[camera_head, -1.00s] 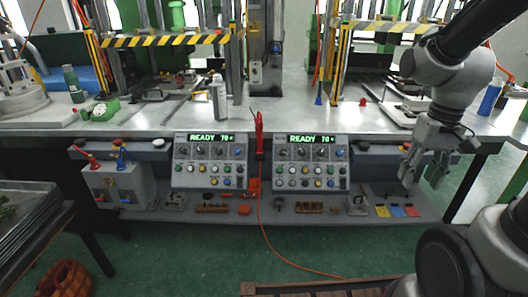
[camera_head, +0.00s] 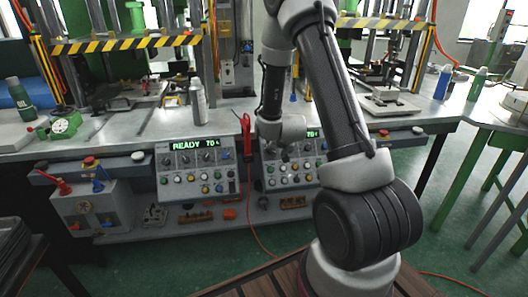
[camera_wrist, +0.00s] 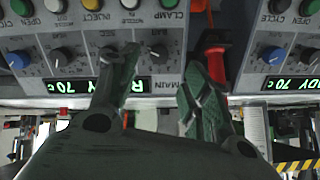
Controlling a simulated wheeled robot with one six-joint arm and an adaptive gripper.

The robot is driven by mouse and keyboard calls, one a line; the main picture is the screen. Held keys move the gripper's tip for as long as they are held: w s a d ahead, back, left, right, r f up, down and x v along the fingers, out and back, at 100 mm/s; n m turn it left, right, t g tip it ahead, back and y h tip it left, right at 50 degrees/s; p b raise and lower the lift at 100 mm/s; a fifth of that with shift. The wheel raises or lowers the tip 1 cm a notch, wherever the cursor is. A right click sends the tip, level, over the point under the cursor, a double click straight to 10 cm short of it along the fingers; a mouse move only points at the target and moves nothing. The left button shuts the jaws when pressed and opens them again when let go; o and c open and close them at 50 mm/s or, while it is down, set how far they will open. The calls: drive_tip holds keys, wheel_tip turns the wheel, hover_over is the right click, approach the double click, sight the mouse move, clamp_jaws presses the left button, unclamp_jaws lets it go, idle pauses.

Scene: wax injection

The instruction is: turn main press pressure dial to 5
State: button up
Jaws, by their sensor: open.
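The control panel on the right (camera_head: 300,175) is partly covered by my arm and gripper (camera_head: 281,142) in the head view. In the wrist view, which is upside down, this panel (camera_wrist: 75,32) fills the upper left. Its dial marked MAIN (camera_wrist: 158,52) is a dark knob with BAR printed beside it. My gripper (camera_wrist: 162,68) is open and empty, with one finger on each side of the MAIN dial. Whether the fingers touch it, I cannot tell. The dial's exact setting is too small to read.
A dark SEC dial (camera_wrist: 107,54) sits close beside the left finger. A red handle (camera_wrist: 213,55) stands close to the right finger. The other panel (camera_head: 197,165) shows READY 70. A spray bottle (camera_head: 198,100) stands on the bench behind.

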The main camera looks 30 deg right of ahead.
sight(272, 151)
drive_tip(key=x, duration=0.7)
drive_tip(key=shift+w+d+f, duration=0.1)
drive_tip(key=shift+w+f, duration=0.1)
drive_tip(key=shift+f, duration=0.05)
drive_tip(key=c, duration=1)
